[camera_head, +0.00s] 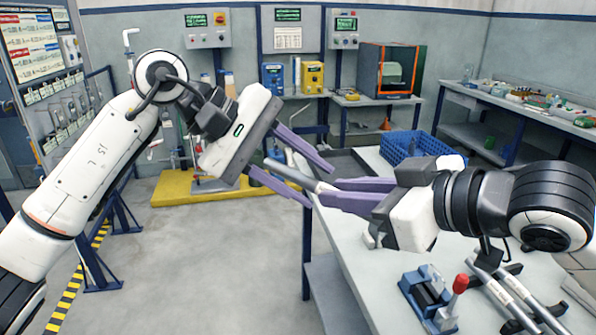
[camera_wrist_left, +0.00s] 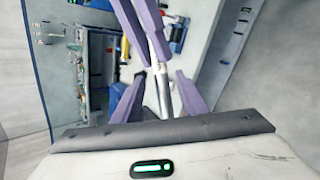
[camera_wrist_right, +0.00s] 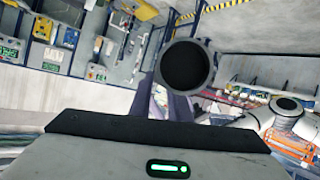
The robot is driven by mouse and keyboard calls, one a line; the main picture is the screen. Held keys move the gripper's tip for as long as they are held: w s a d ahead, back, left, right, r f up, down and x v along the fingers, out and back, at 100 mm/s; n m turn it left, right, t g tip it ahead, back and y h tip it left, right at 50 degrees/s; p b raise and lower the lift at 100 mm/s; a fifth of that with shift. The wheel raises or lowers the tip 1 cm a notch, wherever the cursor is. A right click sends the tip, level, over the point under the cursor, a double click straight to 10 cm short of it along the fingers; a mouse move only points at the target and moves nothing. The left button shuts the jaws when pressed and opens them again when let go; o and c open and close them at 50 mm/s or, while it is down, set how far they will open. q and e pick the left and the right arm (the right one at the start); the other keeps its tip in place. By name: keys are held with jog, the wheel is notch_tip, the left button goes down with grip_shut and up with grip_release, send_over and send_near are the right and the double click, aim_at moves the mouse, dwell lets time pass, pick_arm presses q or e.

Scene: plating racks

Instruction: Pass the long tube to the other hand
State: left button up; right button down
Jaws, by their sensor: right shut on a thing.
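The long silver tube (camera_head: 291,173) is held in the air off the table's left edge. My right gripper (camera_head: 328,192) is shut on it. My left gripper (camera_head: 321,187) is open, its two purple fingers on either side of the tube with gaps. In the left wrist view the tube (camera_wrist_left: 162,88) runs between the open left fingers, and the right fingers show farther along it. In the right wrist view the tube's round dark open end (camera_wrist_right: 187,66) faces the camera and covers part of the fingers.
The pale table (camera_head: 375,285) lies below my right arm. On it are a blue fixture with a red-knobbed lever (camera_head: 428,297), more silver tubes on black supports (camera_head: 517,300), a dark tray (camera_head: 340,164) and a blue crate (camera_head: 412,147). The floor to the left is open.

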pick_arm(q)
grip_shut()
jog(key=shift+r, duration=0.1)
pick_arm(e)
jog(key=c, duration=1.6)
grip_release()
jog(key=v, duration=0.7)
jog(key=shift+s+d+r, duration=0.15)
jog(key=shift+s, duration=0.05)
